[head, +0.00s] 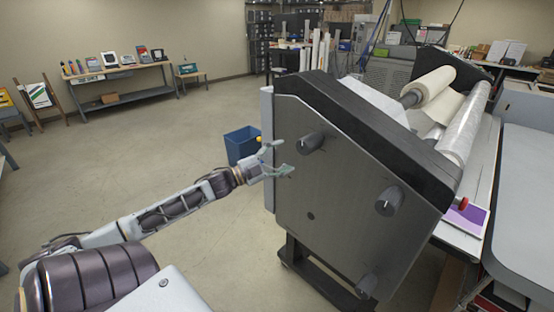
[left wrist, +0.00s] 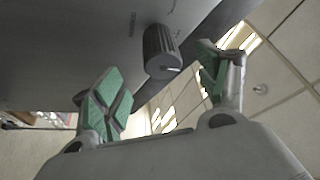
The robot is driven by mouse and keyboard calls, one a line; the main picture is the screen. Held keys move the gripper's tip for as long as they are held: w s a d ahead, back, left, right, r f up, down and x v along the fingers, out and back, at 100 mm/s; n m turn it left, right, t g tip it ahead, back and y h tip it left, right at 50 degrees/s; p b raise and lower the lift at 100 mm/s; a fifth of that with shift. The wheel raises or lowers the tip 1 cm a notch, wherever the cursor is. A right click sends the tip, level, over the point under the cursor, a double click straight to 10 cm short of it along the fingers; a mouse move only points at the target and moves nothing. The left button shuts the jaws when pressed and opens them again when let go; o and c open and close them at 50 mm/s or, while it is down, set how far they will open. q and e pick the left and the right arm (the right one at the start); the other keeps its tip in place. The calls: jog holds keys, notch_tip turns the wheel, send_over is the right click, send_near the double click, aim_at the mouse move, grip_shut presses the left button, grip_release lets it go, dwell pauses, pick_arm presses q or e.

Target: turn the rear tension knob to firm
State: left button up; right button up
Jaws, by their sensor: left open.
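The laminator's dark grey side panel (head: 330,185) carries three grey knobs: an upper left knob (head: 311,143), a right knob (head: 389,202) and a lower knob (head: 368,286). No label readable here tells which is the rear tension knob. My left gripper (head: 277,160) is open and empty, just left of the upper left knob. In the left wrist view a ribbed knob (left wrist: 161,52) with a pale pointer line stands between and beyond the green-padded fingertips (left wrist: 162,80), apart from them. Small lettering beside it is unreadable. My right gripper is not shown.
A red button (head: 462,203) is on the laminator's right side. White film rolls (head: 435,84) lie on top. A blue bin (head: 242,145) stands on the floor behind my left gripper. The floor to the left is clear up to a workbench (head: 118,72).

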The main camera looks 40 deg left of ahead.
pick_arm(q)
jog(key=shift+v, duration=0.8)
